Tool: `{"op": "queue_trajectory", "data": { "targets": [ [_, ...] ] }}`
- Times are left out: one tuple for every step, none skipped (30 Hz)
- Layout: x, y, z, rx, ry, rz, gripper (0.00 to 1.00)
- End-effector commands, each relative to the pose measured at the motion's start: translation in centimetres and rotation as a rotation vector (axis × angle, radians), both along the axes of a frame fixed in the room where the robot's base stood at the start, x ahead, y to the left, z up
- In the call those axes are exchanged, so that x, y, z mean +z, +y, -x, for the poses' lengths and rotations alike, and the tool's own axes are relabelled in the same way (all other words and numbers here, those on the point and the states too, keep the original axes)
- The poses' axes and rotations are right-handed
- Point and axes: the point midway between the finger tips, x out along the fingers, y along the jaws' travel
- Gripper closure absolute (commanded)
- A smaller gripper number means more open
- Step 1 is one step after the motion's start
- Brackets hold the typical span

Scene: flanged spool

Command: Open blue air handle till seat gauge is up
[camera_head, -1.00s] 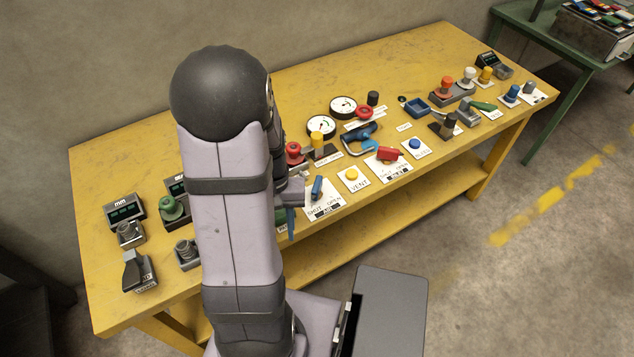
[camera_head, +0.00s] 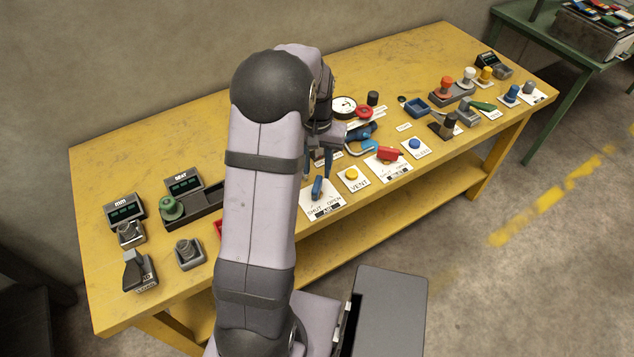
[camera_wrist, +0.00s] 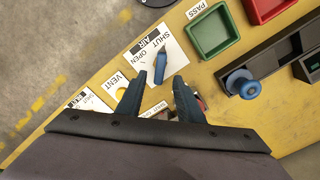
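The blue air handle (camera_head: 317,188) sits on a white plate marked SHUT, OPEN and AIR near the front of the yellow bench. In the wrist view the handle (camera_wrist: 159,76) lies just beyond and between my fingertips; I see no clear contact. My gripper (camera_head: 318,167) is open, its two blue fingers pointing down above the plate; they also show apart in the wrist view (camera_wrist: 161,80). A box labelled SEAT (camera_head: 184,184) with a dark green-lit display stands at the back left; its reading is too small to tell.
A yellow VENT button (camera_head: 351,174) and a red handle (camera_head: 388,154) are to the right of the air plate. In the wrist view a green tray (camera_wrist: 230,53), a red tray (camera_wrist: 258,18) and a blue flanged knob (camera_wrist: 242,86) lie to the right of the plate.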

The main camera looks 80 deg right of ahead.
Motion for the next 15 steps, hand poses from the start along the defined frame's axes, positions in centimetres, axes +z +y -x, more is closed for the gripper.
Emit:
{"op": "queue_trajectory", "data": {
  "targets": [
    [-0.3,0.1,0.0,0.001,0.000,-0.003,0.66],
    [-0.5,0.1,0.0,0.001,0.000,-0.004,0.66],
    [-0.9,0.1,0.0,0.001,0.000,-0.004,0.66],
    [-1.2,0.1,0.0,0.001,0.000,-0.005,0.66],
    [-1.5,0.2,0.0,0.001,0.000,-0.006,0.66],
    [-2.0,0.2,0.0,0.001,0.000,-0.006,0.66],
    [-2.4,0.2,0.0,0.001,0.000,-0.006,0.66],
    [-2.8,0.2,0.0,0.001,0.000,-0.007,0.66],
    [-3.3,0.2,0.0,0.001,0.000,-0.006,0.66],
    [-3.7,0.2,0.0,0.001,0.000,-0.006,0.66],
    [-4.1,0.2,0.0,0.001,0.000,-0.006,0.66],
    [-4.6,0.2,0.0,0.001,0.000,-0.005,0.66],
    [-5.0,0.2,0.0,0.001,0.000,-0.005,0.66],
    [-5.3,0.1,0.0,0.001,0.000,-0.004,0.66],
    [-5.7,0.1,0.0,0.001,0.000,-0.004,0.66]
  ]
}}
